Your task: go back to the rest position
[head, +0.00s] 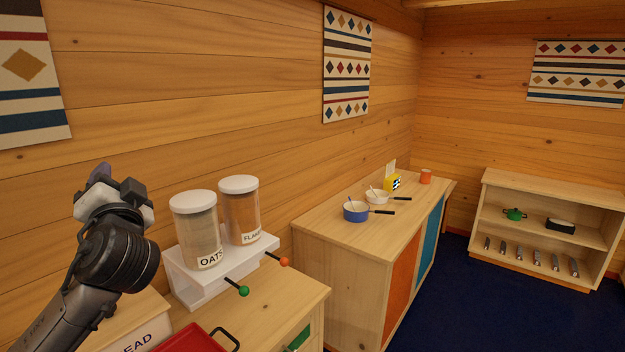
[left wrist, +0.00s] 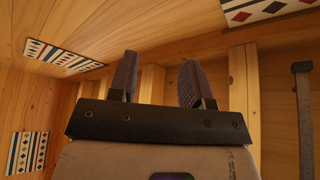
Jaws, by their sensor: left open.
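My left gripper (head: 108,182) is raised at the left of the head view, pointing up, in front of the log wall and left of the oats dispenser. In the left wrist view its two fingers (left wrist: 157,80) stand apart with nothing between them. Beyond them are wooden wall, beams and patterned hangings. My right gripper is not in either view.
A white stand holds an oats dispenser (head: 197,230) and a flakes dispenser (head: 240,210), with levers sticking out in front. A red tray (head: 190,342) lies nearby. A blue pan (head: 355,211) stands on the far cabinet. A low shelf (head: 545,193) is at right. Blue floor is clear.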

